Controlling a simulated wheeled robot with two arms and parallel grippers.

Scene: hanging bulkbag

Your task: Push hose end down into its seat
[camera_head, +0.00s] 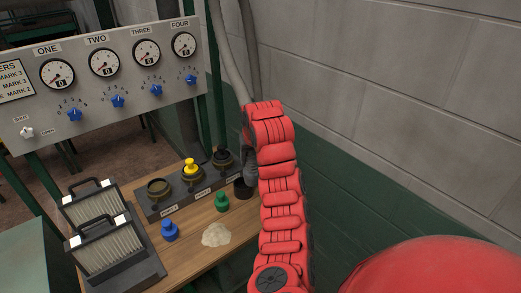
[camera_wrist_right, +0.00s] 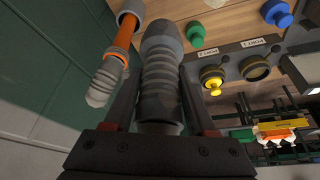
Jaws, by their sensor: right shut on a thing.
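My right gripper (camera_wrist_right: 160,110) is shut on a thick grey ribbed hose end (camera_wrist_right: 160,75), seen between its fingers in the right wrist view. In the head view my red right arm covers most of this gripper (camera_head: 249,158). The dark seat block (camera_head: 170,205) lies on the wooden table. Its right-hand seat (camera_head: 223,157) is close to the left of my gripper. Whether the held hose end touches a seat cannot be told. A yellow plug (camera_head: 191,168) stands in the middle seat, and the left seat (camera_head: 158,187) is uncovered. My left gripper is not in view.
An orange and grey fitting (camera_wrist_right: 112,70) stands beside the held hose end, by a grey cup (camera_wrist_right: 128,15). A green plug (camera_head: 222,202), a blue plug (camera_head: 170,230) and a pale powder patch (camera_head: 216,235) are on the table. Filters (camera_head: 105,245) stand left; a wall (camera_head: 380,160) is right.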

